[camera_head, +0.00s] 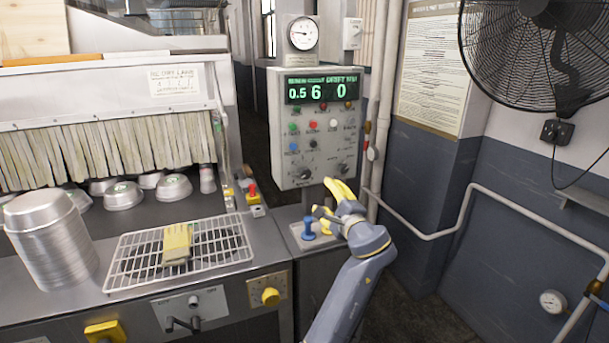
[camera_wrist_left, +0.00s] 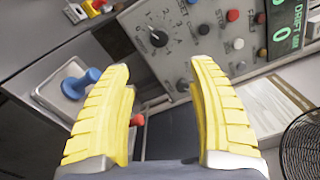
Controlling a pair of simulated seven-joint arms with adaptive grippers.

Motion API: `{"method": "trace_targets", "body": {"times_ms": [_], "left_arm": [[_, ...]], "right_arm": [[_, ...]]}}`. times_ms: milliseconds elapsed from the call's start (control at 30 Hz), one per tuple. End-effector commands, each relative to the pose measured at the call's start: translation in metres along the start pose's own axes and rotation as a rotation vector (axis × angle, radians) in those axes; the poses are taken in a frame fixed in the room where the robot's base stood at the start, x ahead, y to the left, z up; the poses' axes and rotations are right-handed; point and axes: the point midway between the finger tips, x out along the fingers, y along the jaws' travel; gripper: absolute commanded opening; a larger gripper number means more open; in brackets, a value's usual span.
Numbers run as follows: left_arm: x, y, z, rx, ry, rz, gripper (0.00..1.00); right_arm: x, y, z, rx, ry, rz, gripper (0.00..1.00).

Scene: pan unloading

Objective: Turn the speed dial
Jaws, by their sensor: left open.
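The grey control panel (camera_head: 318,130) has a lit green display and two dark dials with scale marks along its lower edge. The left dial (camera_head: 305,174) also shows in the left wrist view (camera_wrist_left: 158,38), and the right dial (camera_head: 343,168) shows there too (camera_wrist_left: 182,85). Their labels are too small to read, so I cannot tell which is the speed dial. My left gripper (camera_head: 333,197) has yellow fingers and is just below the panel's lower edge. In the left wrist view its fingers (camera_wrist_left: 165,100) are spread, with nothing between them. My right gripper is not in view.
A blue knob (camera_head: 308,228) stands beside my left gripper, with a red emergency button (camera_head: 252,190) to the left. A wire rack (camera_head: 215,240) holds a yellow item. Stacked pans (camera_head: 48,250) stand at left. A pipe (camera_head: 470,200) and fan (camera_head: 540,50) are at right.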

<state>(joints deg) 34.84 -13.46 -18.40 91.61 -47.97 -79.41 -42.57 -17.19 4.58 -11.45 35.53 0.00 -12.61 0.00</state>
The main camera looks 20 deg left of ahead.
Motion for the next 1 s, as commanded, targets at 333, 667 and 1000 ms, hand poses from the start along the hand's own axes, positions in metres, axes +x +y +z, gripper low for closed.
{"method": "trace_targets", "body": {"times_ms": [333, 667, 1000], "left_arm": [[0.054, 0.000, 0.001, 0.003, -0.002, 0.000, 0.59], [0.114, 0.001, 0.001, 0.002, -0.002, 0.001, 0.59], [0.157, 0.001, -0.001, 0.002, 0.001, 0.001, 0.59]], "right_arm": [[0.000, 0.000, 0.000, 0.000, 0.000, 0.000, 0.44], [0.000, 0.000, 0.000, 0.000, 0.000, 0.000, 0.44], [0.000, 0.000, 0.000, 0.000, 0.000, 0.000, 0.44]]}}
